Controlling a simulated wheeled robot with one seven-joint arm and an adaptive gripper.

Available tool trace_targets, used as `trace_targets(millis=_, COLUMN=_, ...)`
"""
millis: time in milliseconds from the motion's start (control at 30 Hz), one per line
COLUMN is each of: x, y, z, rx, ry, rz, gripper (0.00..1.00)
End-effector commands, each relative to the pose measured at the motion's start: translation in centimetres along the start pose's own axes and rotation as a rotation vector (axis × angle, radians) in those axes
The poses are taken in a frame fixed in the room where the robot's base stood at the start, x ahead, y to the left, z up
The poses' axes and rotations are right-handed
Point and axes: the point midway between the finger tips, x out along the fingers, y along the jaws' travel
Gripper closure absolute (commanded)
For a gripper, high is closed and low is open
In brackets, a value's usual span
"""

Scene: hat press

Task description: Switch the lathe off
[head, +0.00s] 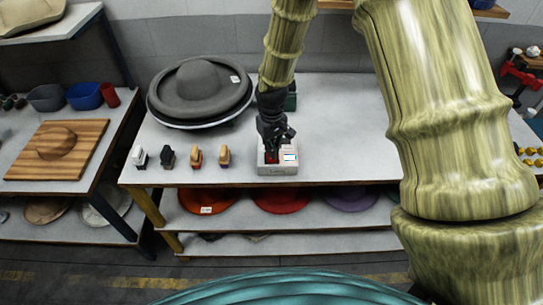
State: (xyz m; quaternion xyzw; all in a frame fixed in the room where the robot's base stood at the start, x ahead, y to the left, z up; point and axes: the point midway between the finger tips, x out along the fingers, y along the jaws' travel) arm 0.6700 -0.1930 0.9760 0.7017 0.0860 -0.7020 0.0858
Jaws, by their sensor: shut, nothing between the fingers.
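A small pale control box (278,171) sits near the front edge of the middle table. It has a small light display on its right side and a red part at its left. My gripper (271,155) points down over the left part of the box, close to the red part. It is shut and empty, and it hides part of the box top. I cannot tell whether the fingertips touch it. A wide grey hat-shaped form (200,88) lies on a round base at the back left of the same table; whether this is the lathe is not clear.
Several small brushes (196,156) stand in a row left of the box. Red and purple discs (281,199) lie on the shelf below. The tabletop right of the box looks clear (340,150).

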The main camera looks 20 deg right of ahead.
Motion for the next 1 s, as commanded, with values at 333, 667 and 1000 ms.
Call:
trace_targets(millis=333, x=0.4, y=0.0, z=0.0, rx=0.0, ry=0.0, rz=0.0, gripper=1.0)
trace_targets(millis=667, x=0.8, y=0.0, z=0.0, rx=0.0, ry=0.0, rz=0.0, gripper=1.0)
trace_targets(millis=1000, x=1.2, y=0.0, z=0.0, rx=0.0, ry=0.0, rz=0.0, gripper=1.0)
